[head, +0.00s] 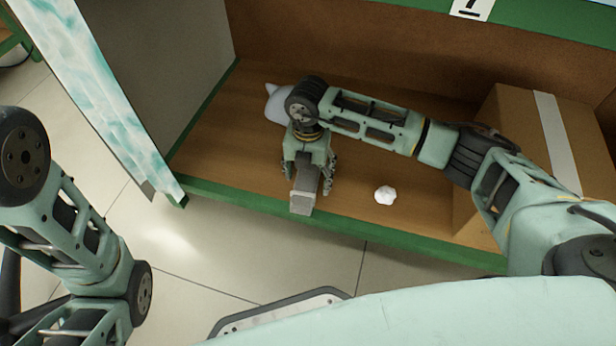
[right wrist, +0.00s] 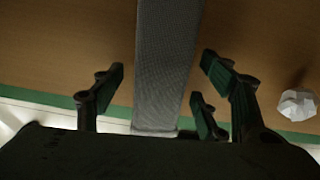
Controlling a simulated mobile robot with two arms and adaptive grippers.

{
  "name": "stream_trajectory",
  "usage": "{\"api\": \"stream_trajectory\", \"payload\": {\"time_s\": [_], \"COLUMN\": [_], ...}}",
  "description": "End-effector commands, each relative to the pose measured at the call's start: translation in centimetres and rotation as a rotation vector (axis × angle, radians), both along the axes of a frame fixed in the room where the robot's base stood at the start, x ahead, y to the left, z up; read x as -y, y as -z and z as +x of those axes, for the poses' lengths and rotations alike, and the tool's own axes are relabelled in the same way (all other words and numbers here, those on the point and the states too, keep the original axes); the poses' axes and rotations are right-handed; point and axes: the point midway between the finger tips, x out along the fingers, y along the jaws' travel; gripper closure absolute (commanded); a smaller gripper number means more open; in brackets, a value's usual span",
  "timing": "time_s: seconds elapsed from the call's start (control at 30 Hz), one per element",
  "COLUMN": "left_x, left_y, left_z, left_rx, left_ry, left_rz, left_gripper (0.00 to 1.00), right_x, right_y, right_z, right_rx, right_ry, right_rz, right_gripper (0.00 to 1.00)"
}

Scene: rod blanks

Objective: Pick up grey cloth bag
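My right gripper (head: 308,178) points down over the wooden shelf near its front edge. A long, straight grey piece with a woven-looking surface (right wrist: 167,60) runs between its fingers in the right wrist view. Its paler end (head: 302,203) shows at the shelf's front edge in the head view. The fingers stand apart on both sides of it, with slim gaps. A pale grey, soft-looking thing with a pointed corner (head: 276,108) lies behind the gripper, partly hidden by my arm. I cannot tell which of the two is the grey cloth bag. My left gripper is out of view.
A small white faceted lump (head: 385,195) lies on the shelf right of the gripper; it also shows in the right wrist view (right wrist: 297,104). A cardboard box (head: 520,130) stands at the right. A grey side panel (head: 165,75) bounds the left. The shelf has a green front edge (head: 240,206).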

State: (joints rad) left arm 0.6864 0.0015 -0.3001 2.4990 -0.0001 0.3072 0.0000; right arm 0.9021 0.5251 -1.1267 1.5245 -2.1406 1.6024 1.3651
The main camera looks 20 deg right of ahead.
Motion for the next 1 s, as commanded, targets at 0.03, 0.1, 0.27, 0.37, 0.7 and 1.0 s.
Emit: {"api": "stream_trajectory", "payload": {"time_s": [0.03,0.1,0.27,0.37,0.7,1.0], "left_x": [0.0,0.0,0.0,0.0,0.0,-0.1], "left_y": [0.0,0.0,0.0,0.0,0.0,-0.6], "left_z": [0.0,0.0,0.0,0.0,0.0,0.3], "left_rx": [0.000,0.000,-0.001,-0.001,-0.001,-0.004], "left_ry": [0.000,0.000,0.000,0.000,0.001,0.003], "left_rz": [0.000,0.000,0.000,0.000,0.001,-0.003], "left_gripper": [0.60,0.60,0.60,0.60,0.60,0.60], "right_x": [0.0,0.0,0.0,0.0,0.0,0.0], "right_y": [0.0,0.0,0.0,0.0,0.0,-1.3], "right_z": [0.0,0.0,0.0,0.0,0.0,0.0], "right_rx": [0.000,0.000,0.000,0.000,0.000,0.001], "right_ry": [0.000,0.000,0.000,0.000,0.000,0.000], "right_rz": [0.000,0.000,0.000,0.000,0.000,0.000], "right_gripper": [0.39,0.45,0.59,0.68,0.84,0.84]}}
